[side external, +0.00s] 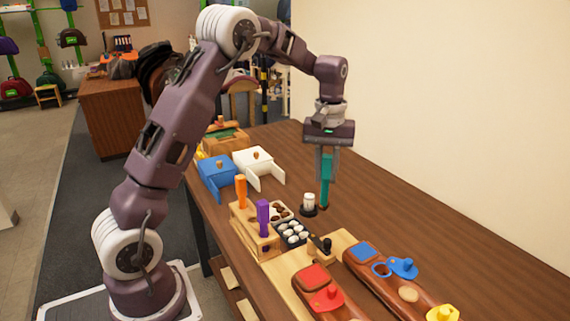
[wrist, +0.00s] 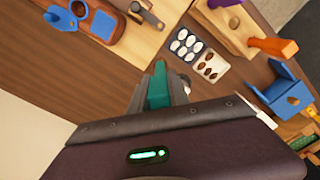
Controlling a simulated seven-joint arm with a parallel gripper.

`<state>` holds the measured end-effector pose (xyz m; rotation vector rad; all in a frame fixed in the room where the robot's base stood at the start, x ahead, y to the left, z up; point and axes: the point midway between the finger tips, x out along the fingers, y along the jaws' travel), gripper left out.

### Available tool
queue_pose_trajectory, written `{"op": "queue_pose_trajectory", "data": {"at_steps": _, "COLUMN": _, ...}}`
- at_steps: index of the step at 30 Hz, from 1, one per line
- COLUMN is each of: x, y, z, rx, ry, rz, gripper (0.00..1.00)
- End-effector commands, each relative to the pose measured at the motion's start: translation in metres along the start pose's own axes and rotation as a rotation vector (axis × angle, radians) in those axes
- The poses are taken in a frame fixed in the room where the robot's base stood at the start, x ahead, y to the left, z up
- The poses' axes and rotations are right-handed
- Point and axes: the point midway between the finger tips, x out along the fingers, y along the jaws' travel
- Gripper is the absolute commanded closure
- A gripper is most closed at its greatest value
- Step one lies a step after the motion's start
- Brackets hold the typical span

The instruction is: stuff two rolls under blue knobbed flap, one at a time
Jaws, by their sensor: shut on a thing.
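My gripper (side external: 326,176) is shut on a teal-handled tool (side external: 326,190), held upright above the table near the tray. The tool also shows in the wrist view (wrist: 158,88); its lower end is dark. A blue knobbed flap (side external: 403,267) lies beside a blue-rimmed opening (side external: 381,270) on a brown saddle piece (side external: 365,277). The flap also shows in the wrist view (wrist: 62,20).
A white cylinder on a dark base (side external: 309,203) stands below my gripper. A second saddle piece with a red flap (side external: 326,298), a small dark-topped wooden stand (side external: 320,250), and blue (side external: 217,178) and white boxes are nearby. The table's right back is clear.

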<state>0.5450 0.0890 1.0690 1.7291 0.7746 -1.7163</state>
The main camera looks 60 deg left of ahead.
Motion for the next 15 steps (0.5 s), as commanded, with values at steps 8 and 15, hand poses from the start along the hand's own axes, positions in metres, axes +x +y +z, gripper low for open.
{"op": "queue_pose_trajectory", "data": {"at_steps": 8, "x": -0.018, "y": 0.116, "z": 0.105, "rx": 0.212, "ry": 0.003, "rz": 0.001, "gripper": 1.00}}
{"op": "queue_pose_trajectory", "data": {"at_steps": 15, "x": -0.023, "y": 0.143, "z": 0.146, "rx": 0.272, "ry": 0.003, "rz": 0.001, "gripper": 1.00}}
